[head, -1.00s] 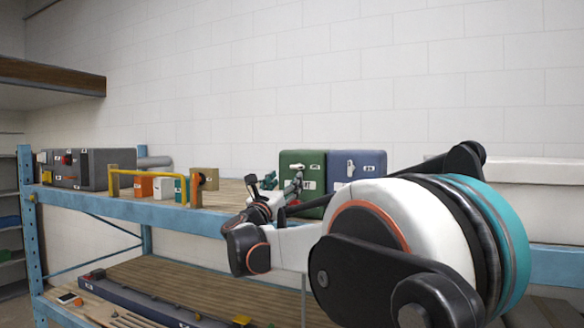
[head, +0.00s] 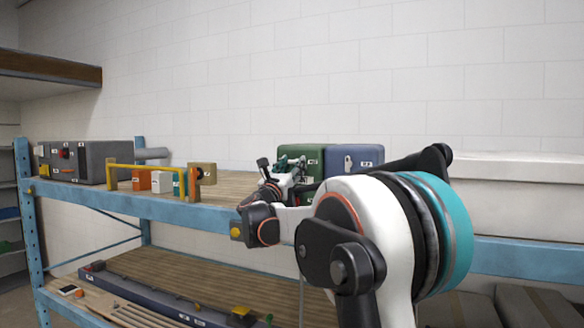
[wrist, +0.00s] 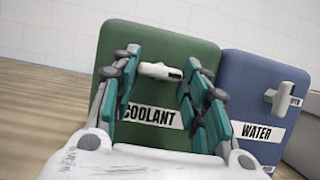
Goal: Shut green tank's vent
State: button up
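The green tank (wrist: 112,40), marked COOLANT, stands upright beside the blue tank; its top and right side show in the head view (head: 313,153). Its vent handle (wrist: 159,71) is a white bar lying nearly level on the upper front face, with a small label at its right end. My gripper (wrist: 163,78) is open in front of this face, one teal finger on each side of the handle. I cannot tell whether a finger touches it. In the head view my gripper (head: 287,168) hides much of the tank's front.
The blue tank (wrist: 245,78), marked WATER, stands close on the right, with its own white handle (wrist: 285,99). In the head view a yellow rail (head: 148,169), small blocks (head: 162,182) and grey boxes (head: 100,160) occupy the blue shelf's left side.

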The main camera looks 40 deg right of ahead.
jog(key=shift+c, duration=0.6)
jog(key=shift+n, duration=0.3)
jog(key=n+t+y+b, duration=0.1)
jog(key=n+t, duration=0.1)
jog(key=n, duration=0.1)
jog(key=shift+s+n+b, duration=0.15)
jog(key=shift+n+b, duration=0.25)
jog(key=n+t+y, duration=0.1)
jog(key=n, duration=0.2)
jog(key=n+t+y+b, duration=0.1)
jog(key=n+y, duration=0.1)
jog(key=n, duration=0.2)
jog(key=shift+s+d+r+n+y, duration=0.15)
jog(key=shift+d+r+n+y, duration=0.05)
jog(key=shift+n+y, duration=0.1)
jog(key=n+y, duration=0.1)
jog(key=n, duration=0.2)
jog(key=n+y, duration=0.1)
jog(key=n, duration=0.2)
jog(key=shift+s+r+y, duration=0.1)
jog(key=shift+r+y, duration=0.1)
jog(key=shift+y, duration=0.2)
jog(key=shift+r+n+g+y, duration=0.1)
jog(key=shift+n+g+y, duration=0.15)
jog(key=shift+n, duration=0.85)
jog(key=shift+r+n+g+y, duration=0.15)
jog(key=shift+n+y, duration=0.2)
jog(key=shift+n, duration=0.75)
jog(key=shift+f, duration=0.15)
